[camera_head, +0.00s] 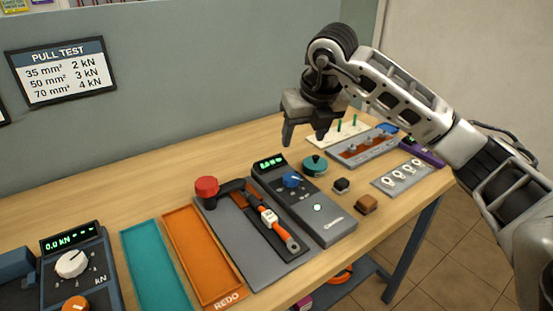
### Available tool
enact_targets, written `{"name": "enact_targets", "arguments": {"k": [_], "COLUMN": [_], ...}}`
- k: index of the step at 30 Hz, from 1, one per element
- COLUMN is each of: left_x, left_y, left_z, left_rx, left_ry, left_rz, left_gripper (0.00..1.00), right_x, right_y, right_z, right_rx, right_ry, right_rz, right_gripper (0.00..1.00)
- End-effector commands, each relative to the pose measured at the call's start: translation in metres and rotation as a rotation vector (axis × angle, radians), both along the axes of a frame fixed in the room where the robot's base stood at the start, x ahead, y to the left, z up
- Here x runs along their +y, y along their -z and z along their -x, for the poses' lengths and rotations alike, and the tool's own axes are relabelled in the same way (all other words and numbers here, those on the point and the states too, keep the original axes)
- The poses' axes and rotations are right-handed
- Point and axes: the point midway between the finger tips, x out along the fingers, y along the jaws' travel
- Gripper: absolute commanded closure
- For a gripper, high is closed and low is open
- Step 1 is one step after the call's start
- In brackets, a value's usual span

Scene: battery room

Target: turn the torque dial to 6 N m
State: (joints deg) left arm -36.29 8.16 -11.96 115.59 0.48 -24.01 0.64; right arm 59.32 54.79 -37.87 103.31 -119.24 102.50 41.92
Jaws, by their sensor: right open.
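The torque unit (327,212) is a dark grey box lying on the bench in the middle right. Its blue dial (291,179) sits near the upper end, with a pale mark on it. A green lit display (270,162) is above the dial; its digits are too small to read surely. My right gripper (305,138) is open and empty, pointing down. It hangs above the bench, up and slightly right of the blue dial in the picture, apart from it. My left gripper is not in view.
Left of the unit, an orange-handled tool (270,217) lies on a grey plate beside a red knob (206,186). A teal round item (314,165) and small blocks (366,204) stand to its right. A kN unit (79,266) with a white dial is at far left.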

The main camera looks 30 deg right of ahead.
Motion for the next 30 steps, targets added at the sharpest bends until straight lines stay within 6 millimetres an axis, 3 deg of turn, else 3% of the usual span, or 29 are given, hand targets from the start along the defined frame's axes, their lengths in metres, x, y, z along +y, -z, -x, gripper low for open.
{"name": "enact_targets", "arguments": {"k": [5,11,21,30], "left_x": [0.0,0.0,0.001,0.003], "left_y": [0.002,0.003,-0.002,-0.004], "left_z": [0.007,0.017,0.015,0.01], "left_rx": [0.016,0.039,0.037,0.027], "left_ry": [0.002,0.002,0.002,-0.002], "left_rz": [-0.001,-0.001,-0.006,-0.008], "left_gripper": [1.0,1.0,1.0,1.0], "right_x": [-0.003,-0.005,-0.009,-0.011], "right_y": [0.013,0.051,0.116,0.145], "right_z": [-0.005,-0.019,-0.046,-0.058], "right_rx": [0.004,0.007,0.004,0.0], "right_ry": [0.005,0.004,0.002,0.0], "right_rz": [0.005,0.003,0.001,0.001], "right_gripper": [0.41,0.41,0.41,0.41]}}
